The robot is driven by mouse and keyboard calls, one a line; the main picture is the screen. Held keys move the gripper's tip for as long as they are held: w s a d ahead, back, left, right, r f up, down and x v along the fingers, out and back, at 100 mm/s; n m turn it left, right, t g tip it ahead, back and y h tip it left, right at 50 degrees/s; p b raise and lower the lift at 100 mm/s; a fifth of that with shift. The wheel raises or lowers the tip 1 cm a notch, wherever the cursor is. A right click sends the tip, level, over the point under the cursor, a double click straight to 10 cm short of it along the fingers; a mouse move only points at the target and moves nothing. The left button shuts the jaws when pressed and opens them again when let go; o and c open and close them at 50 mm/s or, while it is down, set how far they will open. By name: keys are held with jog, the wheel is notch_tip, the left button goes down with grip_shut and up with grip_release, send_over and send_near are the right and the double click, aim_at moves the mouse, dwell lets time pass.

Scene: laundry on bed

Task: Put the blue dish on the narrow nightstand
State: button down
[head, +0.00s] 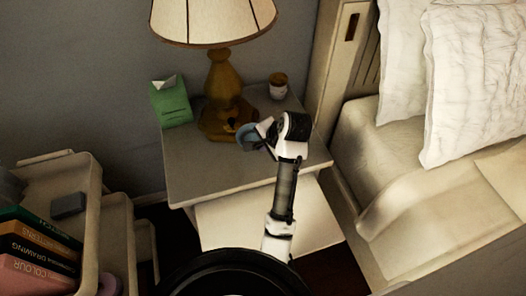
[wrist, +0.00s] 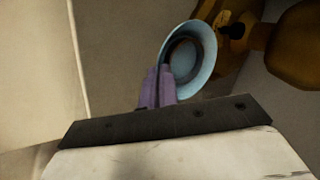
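The blue dish (head: 243,138) is at my gripper's tip in the head view, over the nightstand (head: 195,170) and in front of the lamp's base. In the wrist view the round blue dish (wrist: 205,46) is tilted, with its hollow side facing the camera. My gripper (head: 259,132) reaches over the nightstand from the front. Its purple fingers (wrist: 158,85) are closed on the dish's near rim in the wrist view. I cannot tell whether the dish touches the nightstand top.
A brown lamp (head: 224,82) stands right behind the dish. A green tissue box (head: 170,103) is at the back left, a small jar (head: 278,86) at the back right. The bed (head: 400,175) is to the right, a shelf with books (head: 40,250) at the left. The nightstand's front left is clear.

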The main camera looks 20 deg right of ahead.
jog(key=shift+f, duration=1.3)
jog(key=c, duration=2)
grip_release()
jog(key=shift+f, duration=0.15)
jog(key=shift+o, duration=0.2)
jog(key=p+v, duration=0.6)
jog(key=v, duration=0.6)
